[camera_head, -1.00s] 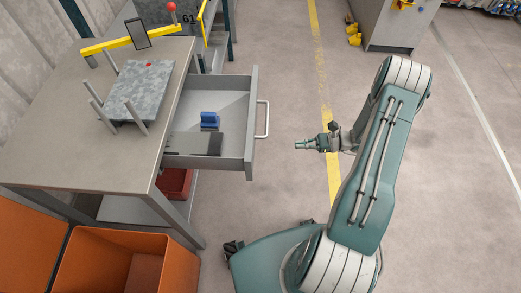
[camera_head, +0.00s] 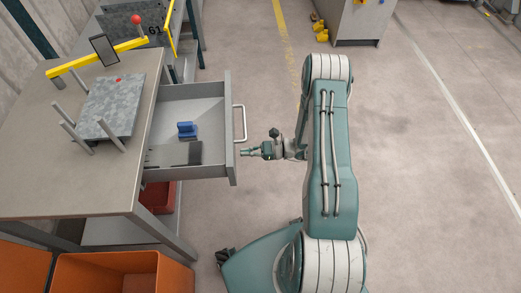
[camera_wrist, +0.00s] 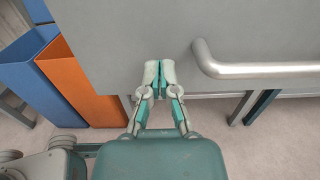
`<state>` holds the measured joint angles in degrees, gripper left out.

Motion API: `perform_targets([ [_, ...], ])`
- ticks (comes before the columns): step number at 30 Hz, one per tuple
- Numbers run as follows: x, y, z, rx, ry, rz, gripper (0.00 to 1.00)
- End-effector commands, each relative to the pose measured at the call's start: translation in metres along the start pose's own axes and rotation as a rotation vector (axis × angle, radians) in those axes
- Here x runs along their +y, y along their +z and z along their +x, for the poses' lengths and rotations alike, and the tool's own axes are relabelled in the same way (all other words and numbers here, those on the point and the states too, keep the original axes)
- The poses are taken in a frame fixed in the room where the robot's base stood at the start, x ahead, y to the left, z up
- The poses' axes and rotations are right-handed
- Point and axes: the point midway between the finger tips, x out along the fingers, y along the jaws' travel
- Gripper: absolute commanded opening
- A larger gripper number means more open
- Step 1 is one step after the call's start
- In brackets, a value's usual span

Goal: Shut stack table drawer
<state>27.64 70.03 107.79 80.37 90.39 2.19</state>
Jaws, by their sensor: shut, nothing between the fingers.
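The stack table drawer (camera_head: 232,160) is pulled well out from the right side of the table in the head view. Its bar handle (camera_head: 242,123) is on the outer face of its front. A blue object (camera_head: 187,130) and a dark flat piece lie inside it. My gripper (camera_head: 243,152) is shut and empty, just right of the drawer front and a little below the handle. In the wrist view my fingertips (camera_wrist: 159,68) point at the grey drawer front (camera_wrist: 120,40), left of the handle (camera_wrist: 255,70). I cannot tell whether they touch it.
The table top (camera_head: 40,185) carries a grey metal plate (camera_head: 108,108) with upright posts and a yellow bar (camera_head: 75,65). Orange bins (camera_head: 125,272) stand at the lower left, and a red bin (camera_head: 155,197) is under the drawer.

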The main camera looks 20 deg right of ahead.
Motion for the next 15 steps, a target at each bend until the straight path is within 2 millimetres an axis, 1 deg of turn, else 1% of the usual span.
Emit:
perform_targets([
  [1, 0.000, 0.000, 0.006, 0.000, 0.003, 0.000, 0.00],
  [3, 0.000, 0.000, 0.013, 0.000, 0.002, -0.001, 0.00],
  [6, 0.000, 0.000, 0.017, 0.001, 0.001, -0.001, 0.00],
  [15, 0.000, 0.000, 0.017, 0.000, 0.000, -0.001, 0.00],
])
